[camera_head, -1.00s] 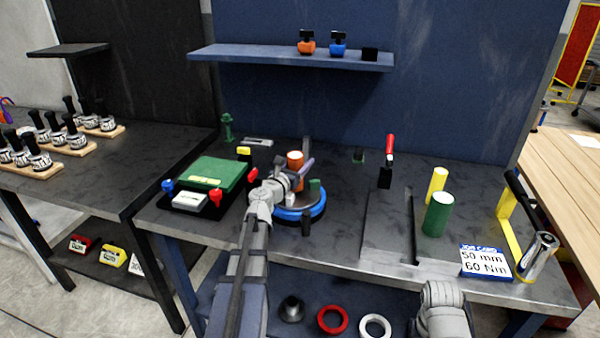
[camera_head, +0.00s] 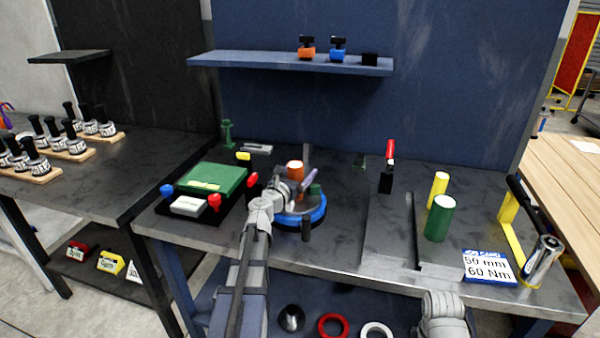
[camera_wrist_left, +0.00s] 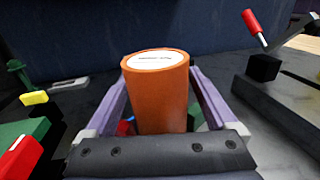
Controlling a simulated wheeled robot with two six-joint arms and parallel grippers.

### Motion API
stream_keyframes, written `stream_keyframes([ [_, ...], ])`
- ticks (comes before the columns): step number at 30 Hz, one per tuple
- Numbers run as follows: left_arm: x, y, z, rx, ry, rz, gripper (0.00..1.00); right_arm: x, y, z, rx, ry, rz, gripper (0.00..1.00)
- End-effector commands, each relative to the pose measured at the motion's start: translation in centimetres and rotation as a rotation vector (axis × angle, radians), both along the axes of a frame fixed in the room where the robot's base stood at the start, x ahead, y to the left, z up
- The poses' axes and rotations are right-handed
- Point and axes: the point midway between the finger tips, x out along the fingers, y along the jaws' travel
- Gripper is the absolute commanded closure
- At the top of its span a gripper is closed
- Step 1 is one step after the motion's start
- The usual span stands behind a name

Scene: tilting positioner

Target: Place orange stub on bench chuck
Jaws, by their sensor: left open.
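The orange stub (camera_head: 295,168) stands upright at the blue-rimmed bench chuck (camera_head: 287,220), behind my left wrist in the head view. My left gripper (camera_head: 302,187) is at the stub. In the left wrist view the stub (camera_wrist_left: 158,95), with a white top label, is between the two purple fingers (camera_wrist_left: 160,112), which are open with a gap on each side. The stub's base is hidden by the gripper, so I cannot tell how it sits in the chuck. Only part of my right arm shows at the bottom right; its gripper is out of view.
A green case (camera_head: 212,178) with red and blue knobs lies left of the chuck. A green cylinder (camera_head: 440,218), a yellow cylinder (camera_head: 438,188) and a job card (camera_head: 487,267) are at the right. A red-handled clamp (camera_head: 389,165) stands behind. The shelf (camera_head: 270,62) hangs above.

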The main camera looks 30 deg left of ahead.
Motion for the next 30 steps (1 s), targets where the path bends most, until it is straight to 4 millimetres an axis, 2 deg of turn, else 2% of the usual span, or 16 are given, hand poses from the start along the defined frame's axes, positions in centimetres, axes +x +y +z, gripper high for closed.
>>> stream_keyframes([
  [5, -0.4, 0.0, 0.4, 0.0, 0.0, 0.001, 0.09, 0.0, 0.0, 0.4, 0.0, 0.0, 0.0, 0.5],
  [15, -7.3, -0.4, 0.3, 0.0, 0.0, 0.002, 0.09, 0.0, 0.0, 0.3, 0.0, 0.0, 0.0, 0.5],
  [21, -10.4, -0.5, 0.3, 0.0, 0.0, 0.002, 0.09, 0.0, 0.0, 0.3, 0.0, 0.0, 0.0, 0.5],
  [25, -11.5, -0.5, 0.3, 0.0, 0.0, 0.001, 0.09, 0.0, 0.0, 0.3, 0.0, 0.0, 0.0, 0.5],
  [30, -12.0, -0.5, 0.3, 0.0, 0.0, 0.0, 0.09, 0.0, 0.0, 0.3, 0.0, 0.0, 0.0, 0.5],
])
